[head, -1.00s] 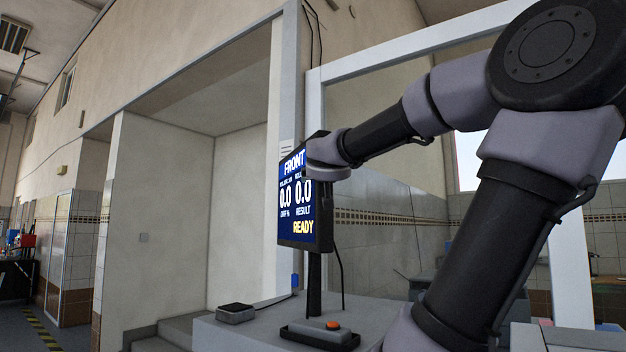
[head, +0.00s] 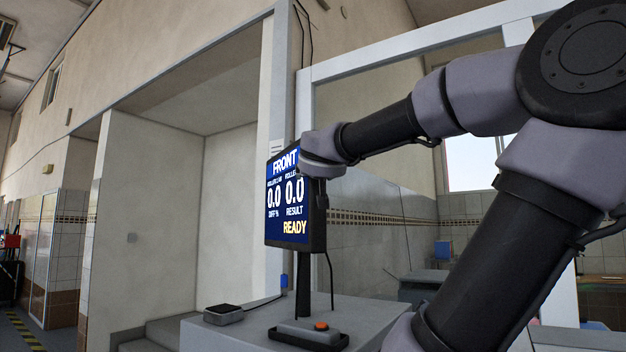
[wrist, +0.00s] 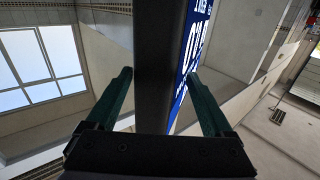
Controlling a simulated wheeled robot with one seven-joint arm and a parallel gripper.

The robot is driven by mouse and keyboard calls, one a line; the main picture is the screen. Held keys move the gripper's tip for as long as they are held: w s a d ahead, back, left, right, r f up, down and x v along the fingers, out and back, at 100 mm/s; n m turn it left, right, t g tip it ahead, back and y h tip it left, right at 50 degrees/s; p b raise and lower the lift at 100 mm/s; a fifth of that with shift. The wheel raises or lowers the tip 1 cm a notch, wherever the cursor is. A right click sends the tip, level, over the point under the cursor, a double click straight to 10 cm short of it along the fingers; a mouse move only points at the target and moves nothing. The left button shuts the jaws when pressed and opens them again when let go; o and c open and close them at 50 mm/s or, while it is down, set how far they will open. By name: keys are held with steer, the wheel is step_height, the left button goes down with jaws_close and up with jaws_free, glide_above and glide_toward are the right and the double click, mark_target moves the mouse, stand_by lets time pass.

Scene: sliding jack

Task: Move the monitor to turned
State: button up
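The monitor (head: 288,215) is a dark-framed screen on a thin post (head: 302,285). Its blue face reads FRONT and READY and is angled toward the left of the head view. My gripper reaches the monitor's right edge near the top; its fingers are hidden there behind my wrist. In the wrist view my gripper (wrist: 160,75) has one green finger on each side of the monitor's black edge (wrist: 158,60). Both fingertips appear to press against it, one on the back and one on the blue screen side.
The post stands on a grey cabinet (head: 375,318) with a tray bearing an orange button (head: 320,326) and a small grey box (head: 223,314). A white window frame (head: 400,62) rises behind. Steps and a recess lie left.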

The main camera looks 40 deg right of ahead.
steer(key=v, duration=0.7)
steer(key=shift+w, duration=0.15)
steer(key=s+a+f+n+g+y, duration=0.1)
steer(key=a+f+g+y, duration=0.4)
steer(key=f, duration=0.6)
steer(key=a+f+g+y, duration=0.25)
steer(key=a+f, duration=0.45)
steer(key=f, duration=0.4)
steer(key=s+a+f+n+y, duration=0.1)
steer(key=a+f+y, duration=0.2)
steer(key=a, duration=0.5)
steer(key=shift+s+n+y, duration=0.3)
steer(key=shift+s+y, duration=0.05)
steer(key=shift+y, duration=0.4)
